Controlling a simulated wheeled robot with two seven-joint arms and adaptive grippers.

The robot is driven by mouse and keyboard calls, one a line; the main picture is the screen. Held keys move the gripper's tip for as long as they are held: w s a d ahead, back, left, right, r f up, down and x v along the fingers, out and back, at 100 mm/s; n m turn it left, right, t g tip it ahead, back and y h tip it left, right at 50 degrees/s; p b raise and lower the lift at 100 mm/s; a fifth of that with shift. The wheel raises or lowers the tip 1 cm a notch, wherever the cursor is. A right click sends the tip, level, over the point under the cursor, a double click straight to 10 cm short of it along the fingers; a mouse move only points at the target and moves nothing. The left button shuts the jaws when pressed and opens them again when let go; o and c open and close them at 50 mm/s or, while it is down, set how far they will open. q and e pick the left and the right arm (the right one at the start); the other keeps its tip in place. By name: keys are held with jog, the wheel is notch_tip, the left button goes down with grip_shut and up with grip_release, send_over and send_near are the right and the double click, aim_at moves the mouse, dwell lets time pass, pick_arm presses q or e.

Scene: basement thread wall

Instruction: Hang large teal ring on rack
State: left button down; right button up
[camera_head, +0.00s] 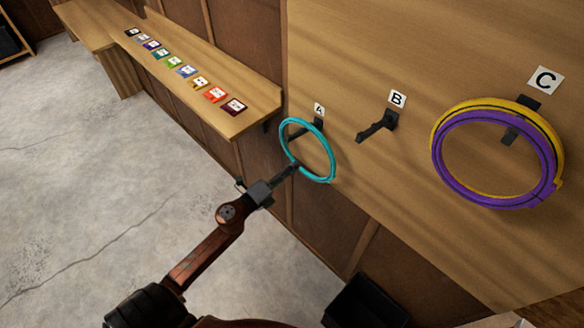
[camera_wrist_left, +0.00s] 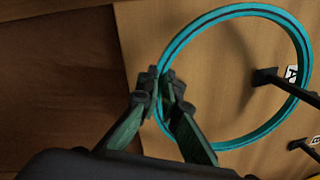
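The large teal ring (camera_head: 331,160) is in the air by the wall board, at peg A (camera_head: 304,128). My left gripper (camera_head: 293,168) is shut on the ring's lower left rim. In the left wrist view the ring (camera_wrist_left: 235,10) stands between the fingertips (camera_wrist_left: 160,82), and the black peg A (camera_wrist_left: 266,77) lies inside the ring's outline. I cannot tell whether the peg passes through the ring or only lines up with it. My right gripper is not in view.
Peg B (camera_head: 378,127) is bare. Peg C (camera_head: 510,134) carries a yellow ring (camera_head: 546,122) and a purple ring (camera_head: 446,170). A wooden ledge (camera_head: 245,118) with several coloured cards runs along the left wall. A black bin (camera_head: 365,303) stands below on the floor.

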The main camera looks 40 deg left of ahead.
pick_arm(q)
jog(key=c, duration=2.1)
grip_release()
jog(key=shift+o, duration=0.4)
jog(key=shift+o, duration=0.7)
jog(key=s, duration=0.9)
jog(key=shift+a+b, duration=0.35)
jog(key=shift+a, duration=0.05)
